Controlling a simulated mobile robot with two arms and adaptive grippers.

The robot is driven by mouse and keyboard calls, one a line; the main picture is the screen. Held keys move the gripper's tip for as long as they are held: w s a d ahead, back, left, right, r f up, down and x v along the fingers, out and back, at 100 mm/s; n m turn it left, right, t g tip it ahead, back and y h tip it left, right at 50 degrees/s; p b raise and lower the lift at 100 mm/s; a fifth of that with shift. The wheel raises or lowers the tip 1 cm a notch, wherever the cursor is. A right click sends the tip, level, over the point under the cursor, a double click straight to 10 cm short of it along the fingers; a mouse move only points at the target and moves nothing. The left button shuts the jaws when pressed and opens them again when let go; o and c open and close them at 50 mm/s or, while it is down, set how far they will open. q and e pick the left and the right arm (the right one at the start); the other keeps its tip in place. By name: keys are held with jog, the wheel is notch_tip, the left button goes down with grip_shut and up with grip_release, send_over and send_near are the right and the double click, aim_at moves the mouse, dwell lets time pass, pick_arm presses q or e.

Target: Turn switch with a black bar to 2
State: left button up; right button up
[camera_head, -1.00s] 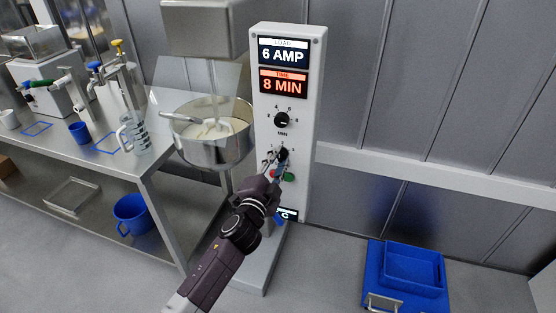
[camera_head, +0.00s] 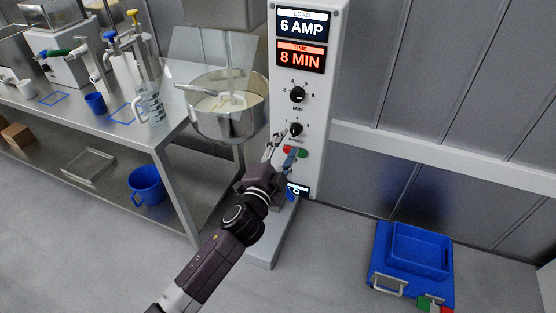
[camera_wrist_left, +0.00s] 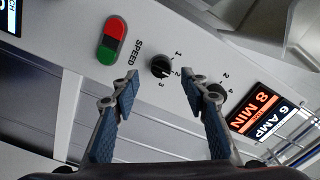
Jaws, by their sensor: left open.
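The white control panel (camera_head: 331,60) carries two black round knobs. The lower SPEED knob (camera_head: 295,130) has marks 1, 2 and 3; it also shows in the left wrist view (camera_wrist_left: 160,67). Its exact setting is too small to read surely. The upper MIN knob (camera_head: 298,95) has several number marks. My left gripper (camera_head: 280,152) is open and empty just below and left of the SPEED knob. In the left wrist view its two blue-padded fingers (camera_wrist_left: 160,78) appear on either side of the SPEED knob, with gaps. My right gripper is not in view.
Red and green buttons (camera_head: 295,152) sit under the SPEED knob, close to my fingers. A steel mixing bowl (camera_head: 226,122) stands left of the panel. A steel table (camera_head: 163,137) is farther left. A blue crate (camera_head: 380,262) lies on the floor at right.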

pick_arm(q)
jog(key=v, duration=0.7)
dwell(0.3)
